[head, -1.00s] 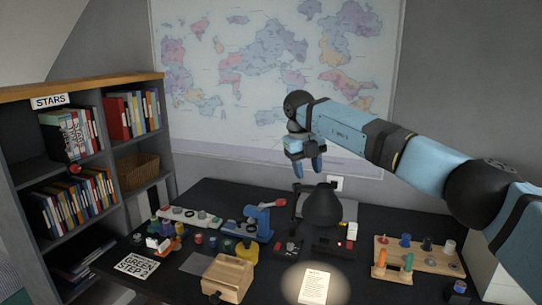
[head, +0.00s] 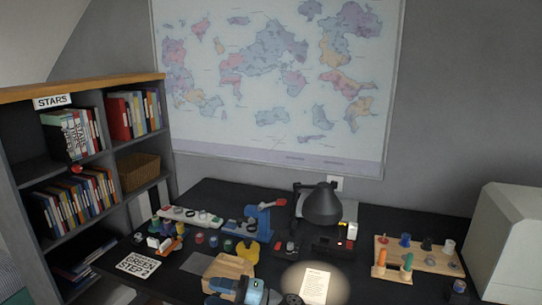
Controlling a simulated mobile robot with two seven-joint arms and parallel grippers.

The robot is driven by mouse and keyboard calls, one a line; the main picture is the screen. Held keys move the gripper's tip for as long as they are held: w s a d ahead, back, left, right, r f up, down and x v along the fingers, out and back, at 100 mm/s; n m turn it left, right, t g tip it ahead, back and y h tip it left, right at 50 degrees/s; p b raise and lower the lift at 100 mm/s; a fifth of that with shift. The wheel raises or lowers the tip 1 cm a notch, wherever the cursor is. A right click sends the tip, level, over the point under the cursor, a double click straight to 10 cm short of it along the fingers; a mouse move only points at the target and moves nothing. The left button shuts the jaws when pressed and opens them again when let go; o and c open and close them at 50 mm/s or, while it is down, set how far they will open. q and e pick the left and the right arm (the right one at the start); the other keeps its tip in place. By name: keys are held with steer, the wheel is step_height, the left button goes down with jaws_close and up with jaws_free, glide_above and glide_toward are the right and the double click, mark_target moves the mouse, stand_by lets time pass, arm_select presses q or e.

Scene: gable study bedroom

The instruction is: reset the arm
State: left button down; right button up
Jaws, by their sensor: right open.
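My right gripper (head: 232,288) is low at the bottom edge of the head view, in front of the wooden block (head: 230,266) on the desk. It is open, with nothing seen between its fingers. It overlaps the lower part of the block in the picture; I cannot tell whether they touch. Most of the right arm is below the picture edge. My left gripper is not in view.
A dark desk (head: 385,290) bears a black lamp (head: 322,207), a lit paper card (head: 315,286), a wooden peg board (head: 425,266), a blue stamping device (head: 258,222) and a GREEN STEP card (head: 138,263). A bookshelf (head: 85,87) stands left, a pale box (head: 505,240) right.

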steer(key=s+d+f+m+t+h, duration=0.4)
steer(key=d+f+m+t+h, duration=0.25)
steer(key=d+m, duration=0.4)
steer(key=s+d+f+m+t+h, duration=0.4)
steer(key=d+f+m+t+h, duration=0.3)
steer(key=m, duration=0.6)
steer(key=s+d+f+m+g+h, duration=0.2)
steer(key=s+d+f+m, duration=0.1)
steer(key=s+d+f, duration=0.4)
steer(key=s+d+f+m+g+h, duration=0.25)
steer(key=s+d, duration=0.35)
steer(key=s, duration=0.3)
arm_select(q)
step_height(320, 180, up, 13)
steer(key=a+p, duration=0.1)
steer(key=p, duration=1.4)
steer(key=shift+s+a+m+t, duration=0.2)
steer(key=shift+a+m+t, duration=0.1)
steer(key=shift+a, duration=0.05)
arm_select(e)
step_height(320, 180, up, 12)
steer(key=s, duration=0.1)
steer(key=shift+d+r+y, duration=0.2)
steer(key=shift+d+y, duration=0.1)
steer(key=shift+d, duration=0.1)
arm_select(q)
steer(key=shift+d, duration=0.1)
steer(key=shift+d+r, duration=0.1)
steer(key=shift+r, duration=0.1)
